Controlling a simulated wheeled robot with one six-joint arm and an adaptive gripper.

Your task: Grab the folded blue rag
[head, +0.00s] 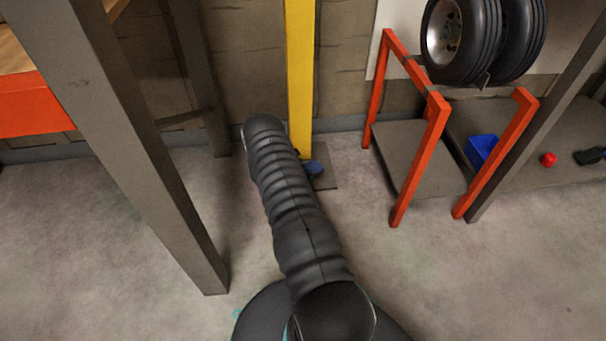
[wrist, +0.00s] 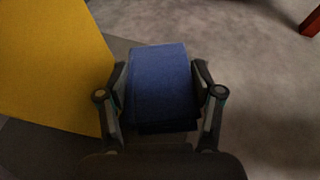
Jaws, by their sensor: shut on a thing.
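The folded blue rag (wrist: 160,84) is between the two fingers of my gripper (wrist: 160,92) in the wrist view. Both fingers press on its sides, one left and one right. In the head view, a small part of the blue rag (head: 313,167) shows beside my arm, at the foot of the yellow post. My arm hides the gripper's fingers in that view. I cannot tell whether the rag still touches the surface under it.
A yellow post (head: 300,80) on a dark base plate (head: 326,179) stands close by the rag. A grey steel leg (head: 150,150) stands to the left. Concrete floor is clear in front.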

